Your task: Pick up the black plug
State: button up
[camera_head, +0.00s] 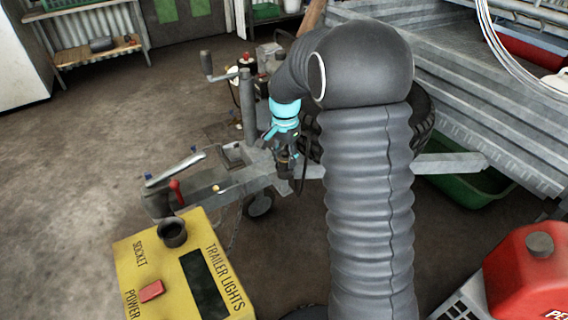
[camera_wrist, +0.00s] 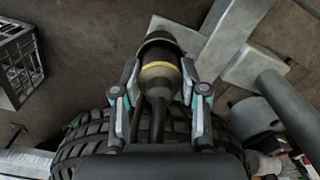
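The black plug (camera_wrist: 160,78) has a yellow ring and a wider dark collar at its far end. In the wrist view it lies between the two fingers of my gripper (camera_wrist: 159,72), which press against its sides. Dark cable runs back from the plug towards my palm. In the head view my gripper (camera_head: 285,148) points down above the trailer's drawbar, with the plug (camera_head: 285,168) at its tips, partly hidden. A dark cable (camera_head: 304,172) hangs beside it. I cannot tell whether the plug touches anything below.
A yellow trailer-lights box (camera_head: 205,270) with a round black socket (camera_head: 173,233) and red switch stands at front left. The grey drawbar (camera_head: 225,185) lies behind it. A tyre (camera_wrist: 75,145) is close under my gripper. A red fuel can (camera_head: 530,275) stands at right. Floor at left is clear.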

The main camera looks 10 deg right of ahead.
aim_at(285, 150)
jog(key=shift+r, duration=0.15)
notch_tip(285, 150, up, 4)
jog(key=shift+f, duration=0.1)
jog(key=d+r, duration=0.7)
jog(key=d, duration=0.4)
jog(key=shift+w+d, duration=0.25)
jog(key=shift+d, duration=0.05)
